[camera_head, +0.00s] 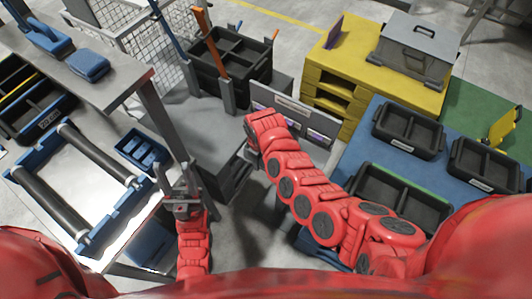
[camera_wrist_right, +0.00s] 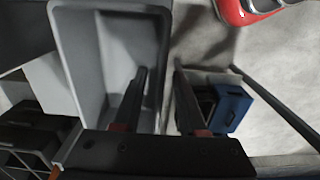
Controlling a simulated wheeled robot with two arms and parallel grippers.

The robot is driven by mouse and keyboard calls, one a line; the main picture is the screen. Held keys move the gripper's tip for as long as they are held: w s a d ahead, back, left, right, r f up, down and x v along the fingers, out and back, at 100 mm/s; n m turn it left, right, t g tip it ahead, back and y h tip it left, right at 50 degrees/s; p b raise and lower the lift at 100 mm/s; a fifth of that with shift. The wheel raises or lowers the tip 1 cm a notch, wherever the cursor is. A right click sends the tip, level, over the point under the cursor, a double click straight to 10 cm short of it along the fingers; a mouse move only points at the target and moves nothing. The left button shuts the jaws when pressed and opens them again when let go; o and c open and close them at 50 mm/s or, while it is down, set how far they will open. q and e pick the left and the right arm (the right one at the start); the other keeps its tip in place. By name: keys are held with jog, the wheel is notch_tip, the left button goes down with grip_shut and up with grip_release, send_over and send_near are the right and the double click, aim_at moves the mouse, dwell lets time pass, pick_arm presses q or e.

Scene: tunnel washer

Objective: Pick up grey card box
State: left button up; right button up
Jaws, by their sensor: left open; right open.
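A grey open-topped box (camera_wrist_right: 95,50) fills the left of the right wrist view; its inside looks empty. I take it to be the grey card box. In the head view a grey box (camera_head: 205,140) shows low between the tables, partly hidden by my arm. My right gripper (camera_wrist_right: 158,85) is open, with one finger over the box's inside and the other outside its right wall. I cannot tell whether they touch the wall. In the head view its fingers are mostly hidden below the wrist. My left gripper (camera_head: 183,190) is open and empty beside the left table.
A black divided crate (camera_head: 228,62) stands behind the box. A grey panel with labels (camera_head: 295,117) is to the right. A blue table (camera_head: 365,150) with black trays lies right, a yellow stand (camera_head: 405,88) behind it. A roller frame (camera_head: 75,185) is at left.

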jog(key=shift+w+f, duration=0.1)
jog(key=shift+f, duration=0.05)
grip_shut()
dwell(1.4)
